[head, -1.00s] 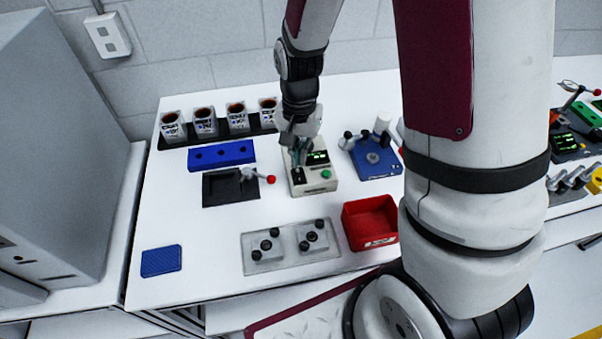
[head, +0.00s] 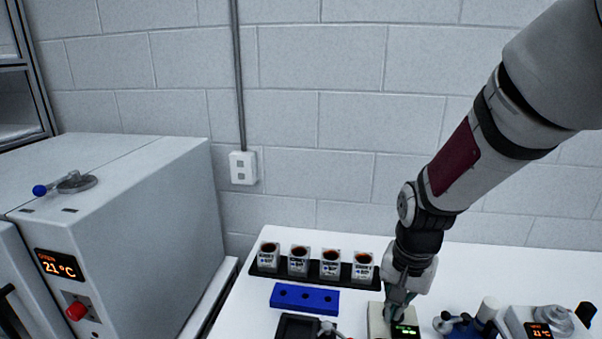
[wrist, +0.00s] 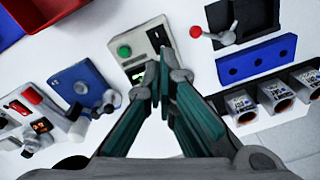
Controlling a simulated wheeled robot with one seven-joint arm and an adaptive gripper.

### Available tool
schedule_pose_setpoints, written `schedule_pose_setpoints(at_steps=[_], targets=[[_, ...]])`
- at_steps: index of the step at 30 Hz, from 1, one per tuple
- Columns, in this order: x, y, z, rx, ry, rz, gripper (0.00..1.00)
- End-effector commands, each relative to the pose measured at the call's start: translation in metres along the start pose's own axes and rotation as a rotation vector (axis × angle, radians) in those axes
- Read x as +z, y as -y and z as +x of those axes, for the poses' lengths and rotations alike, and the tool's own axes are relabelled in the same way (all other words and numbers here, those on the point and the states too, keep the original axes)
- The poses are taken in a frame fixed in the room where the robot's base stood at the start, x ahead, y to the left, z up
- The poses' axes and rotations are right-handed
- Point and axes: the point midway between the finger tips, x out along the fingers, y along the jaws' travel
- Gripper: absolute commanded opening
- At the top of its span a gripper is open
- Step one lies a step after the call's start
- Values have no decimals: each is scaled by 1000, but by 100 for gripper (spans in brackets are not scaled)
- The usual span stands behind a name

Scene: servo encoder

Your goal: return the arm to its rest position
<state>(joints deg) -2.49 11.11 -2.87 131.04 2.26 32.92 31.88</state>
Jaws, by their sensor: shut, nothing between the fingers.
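My gripper (head: 398,312) is at the end of my arm, which reaches down from the upper right in the head view. Its fingers are shut and empty; they also show in the wrist view (wrist: 160,68). The fingertips are over or beside a beige device (head: 378,318) with a green-lit display. In the wrist view this device (wrist: 127,38) shows a green button and lies just beyond the fingertips. I cannot tell whether the fingers touch it.
A black rack with several cups (head: 298,262) and a blue block with holes (head: 304,298) stand left of my gripper. A blue device (wrist: 82,84) and a red bin (wrist: 40,12) are near. A grey oven (head: 150,240) stands at far left.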

Motion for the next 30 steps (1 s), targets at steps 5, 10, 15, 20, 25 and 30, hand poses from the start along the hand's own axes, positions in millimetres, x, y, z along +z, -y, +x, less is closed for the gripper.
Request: schedule_pose_setpoints(at_steps=[5,10,15,20,25,30], targets=[[15,-8,-65,-55,-80,-128,0],[36,-22,-113,-89,-155,-250,0],[61,-39,-154,-110,-237,-369,0],[87,-57,-182,-116,-315,-476,0],[107,-72,-198,-113,-374,-554,0],[116,-78,-202,-109,-396,-587,0]])
